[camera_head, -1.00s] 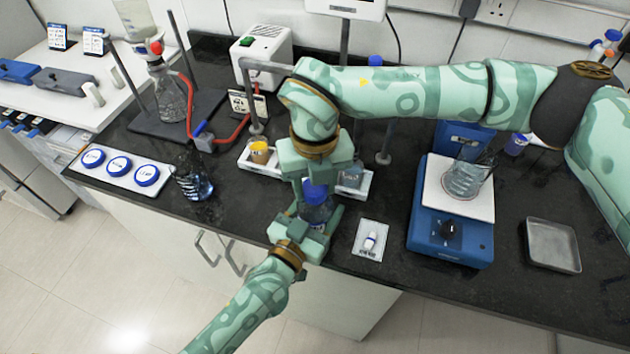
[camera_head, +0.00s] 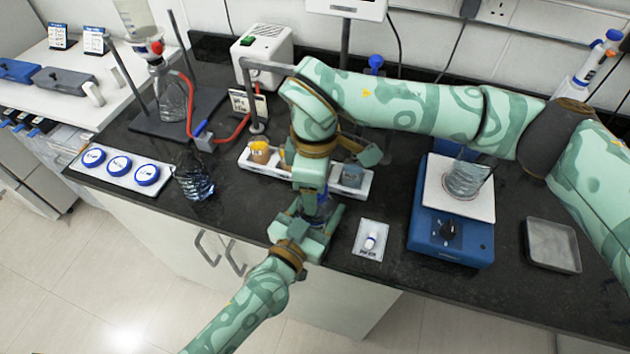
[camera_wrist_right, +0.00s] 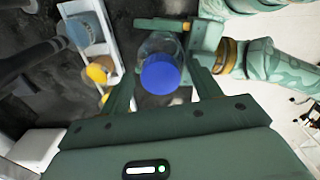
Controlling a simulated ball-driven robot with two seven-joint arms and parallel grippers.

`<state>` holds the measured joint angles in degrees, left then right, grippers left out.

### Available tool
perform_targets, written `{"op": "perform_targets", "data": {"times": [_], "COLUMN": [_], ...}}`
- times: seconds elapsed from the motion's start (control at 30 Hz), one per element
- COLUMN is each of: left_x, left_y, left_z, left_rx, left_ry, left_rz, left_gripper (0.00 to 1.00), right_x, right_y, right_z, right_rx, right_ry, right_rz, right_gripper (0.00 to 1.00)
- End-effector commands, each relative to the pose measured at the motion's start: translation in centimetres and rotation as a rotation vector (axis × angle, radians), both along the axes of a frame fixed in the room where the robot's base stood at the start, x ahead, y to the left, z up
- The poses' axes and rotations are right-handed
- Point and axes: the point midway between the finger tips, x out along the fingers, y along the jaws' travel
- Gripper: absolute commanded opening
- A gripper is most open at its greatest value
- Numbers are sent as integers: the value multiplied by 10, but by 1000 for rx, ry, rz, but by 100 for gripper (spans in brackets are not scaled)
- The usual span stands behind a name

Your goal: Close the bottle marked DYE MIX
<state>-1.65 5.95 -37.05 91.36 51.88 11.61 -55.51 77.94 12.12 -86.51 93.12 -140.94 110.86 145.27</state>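A clear bottle stands upright in my left gripper (camera_head: 312,232) at the bench's front edge; its label is not readable. The bottle (camera_wrist_right: 160,43) shows below a blue cap (camera_wrist_right: 160,75) in the right wrist view. The cap lies over the bottle's mouth; I cannot tell how tightly it sits. My left gripper (camera_wrist_right: 178,30) is shut around the bottle's body. My right gripper (camera_wrist_right: 163,72) points down over the cap, one finger on each side, with a narrow gap visible, so it looks open. In the head view my right arm mostly hides the cap (camera_head: 322,197).
Behind the bottle a white rack (camera_head: 256,164) holds small containers. Left are a glass vessel (camera_head: 192,180) and a white strip (camera_head: 120,170) with three blue discs.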

Motion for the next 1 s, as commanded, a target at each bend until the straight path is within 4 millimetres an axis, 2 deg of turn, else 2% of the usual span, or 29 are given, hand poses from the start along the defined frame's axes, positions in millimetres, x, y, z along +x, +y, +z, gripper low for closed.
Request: {"op": "perform_targets", "data": {"times": [0.27,0.57,0.8,0.87,1.0], "left_x": [0,0,0,0,0], "left_y": [0,0,0,0,0], "left_z": [0,-1,-1,-1,-1], "left_rx": [0,0,0,0,0], "left_ry": [1,1,1,1,1], "left_rz": [0,0,0,0,0], "left_gripper": [0,0,0,0,0], "right_x": [0,0,0,0,7], "right_y": [0,0,0,0,-1], "right_z": [7,43,45,45,60], "right_rx": [0,0,0,0,-2], "right_ry": [-1,0,1,0,-34], "right_rz": [2,2,2,2,9], "right_gripper": [63,63,63,60,60]}}
